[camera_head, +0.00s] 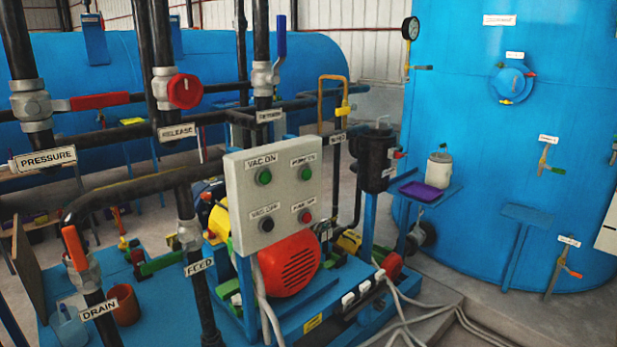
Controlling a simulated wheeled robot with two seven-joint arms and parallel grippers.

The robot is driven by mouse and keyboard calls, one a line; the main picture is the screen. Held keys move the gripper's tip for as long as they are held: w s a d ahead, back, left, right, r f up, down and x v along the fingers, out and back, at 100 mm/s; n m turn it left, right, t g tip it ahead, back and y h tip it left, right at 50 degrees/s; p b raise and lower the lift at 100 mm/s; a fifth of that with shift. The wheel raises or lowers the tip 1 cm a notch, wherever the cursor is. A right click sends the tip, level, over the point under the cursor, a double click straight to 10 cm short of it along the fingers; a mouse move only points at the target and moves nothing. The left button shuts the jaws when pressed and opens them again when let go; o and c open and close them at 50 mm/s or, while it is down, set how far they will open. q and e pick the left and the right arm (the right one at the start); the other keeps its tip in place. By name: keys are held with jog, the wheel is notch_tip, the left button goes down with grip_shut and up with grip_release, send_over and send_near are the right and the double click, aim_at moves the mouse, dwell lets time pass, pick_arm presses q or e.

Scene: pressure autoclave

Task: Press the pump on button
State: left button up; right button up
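A light grey control panel (284,199) stands upright near the middle of the view, with two rows of two buttons. The upper right green button (305,174) sits under a small label that seems to read pump on. The upper left green button (264,177) sits under a label reading VAC.ON. Below are a black button (267,225) at left, its label seeming to read VAC OFF, and a red button (306,216) at right, its label hard to read. Neither of my grippers is in view, and nothing covers the panel face.
Black pipes with a FEED label (199,267) and a red-handled valve (185,91) stand left of the panel. A red motor (290,263) sits below it. A black canister (375,160) stands to the right, before a large blue tank (480,130). Pale cables cross the floor at lower right.

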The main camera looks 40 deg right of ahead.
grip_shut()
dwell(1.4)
